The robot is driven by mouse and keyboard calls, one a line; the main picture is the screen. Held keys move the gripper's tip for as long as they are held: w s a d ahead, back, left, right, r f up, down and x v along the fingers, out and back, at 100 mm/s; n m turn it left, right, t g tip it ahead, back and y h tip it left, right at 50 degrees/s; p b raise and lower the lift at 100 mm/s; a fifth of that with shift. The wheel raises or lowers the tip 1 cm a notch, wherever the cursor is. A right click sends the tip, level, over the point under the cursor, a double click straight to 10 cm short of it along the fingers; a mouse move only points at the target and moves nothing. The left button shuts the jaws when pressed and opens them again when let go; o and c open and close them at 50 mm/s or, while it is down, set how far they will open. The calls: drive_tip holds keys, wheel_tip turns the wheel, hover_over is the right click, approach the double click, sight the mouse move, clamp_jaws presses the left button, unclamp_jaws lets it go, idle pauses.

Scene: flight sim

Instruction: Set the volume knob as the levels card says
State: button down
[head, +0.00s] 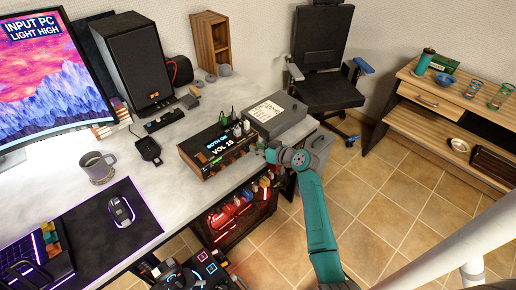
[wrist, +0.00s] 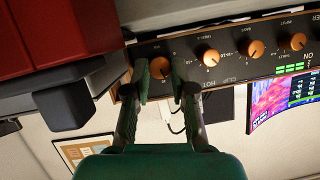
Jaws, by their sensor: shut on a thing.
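The audio unit (head: 205,168) with wooden sides sits at the desk's front edge. The knob's pointer and scale are too small to read. In the head view my gripper (head: 262,152) is at the unit's right end, and the knobs are hidden.
A grey box (head: 290,122) with a white paper stands right behind the unit. Cables rise from the unit's top. A mug (head: 97,168), a mouse (head: 121,211) and a speaker (head: 138,62) stand on the desk. A lit PC case (head: 240,212) is below. Floor at right is clear.

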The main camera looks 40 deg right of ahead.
drive_tip(key=c, duration=1)
unclamp_jaws()
drive_tip(key=v, duration=1.2)
